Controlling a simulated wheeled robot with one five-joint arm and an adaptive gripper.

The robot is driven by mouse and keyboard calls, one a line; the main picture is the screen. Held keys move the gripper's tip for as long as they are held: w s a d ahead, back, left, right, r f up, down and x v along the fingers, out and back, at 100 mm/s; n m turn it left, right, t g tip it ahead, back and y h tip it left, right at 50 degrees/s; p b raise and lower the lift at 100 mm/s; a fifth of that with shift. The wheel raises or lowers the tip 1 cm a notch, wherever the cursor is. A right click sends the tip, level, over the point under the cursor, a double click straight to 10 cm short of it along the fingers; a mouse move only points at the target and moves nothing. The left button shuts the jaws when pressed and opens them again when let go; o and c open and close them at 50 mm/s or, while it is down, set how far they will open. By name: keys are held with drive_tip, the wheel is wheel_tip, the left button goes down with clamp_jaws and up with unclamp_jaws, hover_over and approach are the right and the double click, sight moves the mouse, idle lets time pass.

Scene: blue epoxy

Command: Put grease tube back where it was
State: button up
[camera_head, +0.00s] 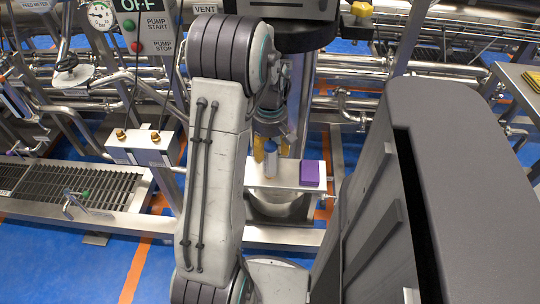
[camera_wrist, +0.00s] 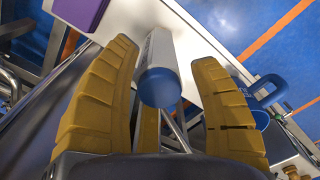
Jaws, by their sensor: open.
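The grease tube (camera_wrist: 160,62) is a pale grey cylinder with a blue end that faces the wrist camera. In the head view the tube (camera_head: 271,168) appears upright on a narrow white shelf (camera_head: 290,184), blue end up. My gripper (camera_wrist: 175,75) has yellow fingers spread on both sides of the tube. In the wrist view a gap shows between the tube and each finger. In the head view my gripper (camera_head: 271,155) is around the tube's upper part, and the fingers partly hide it.
A purple box (camera_head: 310,172) sits on the shelf right of the tube; it also shows in the wrist view (camera_wrist: 82,12). A blue-handled item (camera_wrist: 266,92) is beyond the right finger. A white box with brass knobs (camera_head: 142,147) stands left. Pipes run behind.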

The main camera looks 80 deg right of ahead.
drive_tip(key=shift+r+p, duration=0.55)
drive_tip(key=shift+r, duration=2.5)
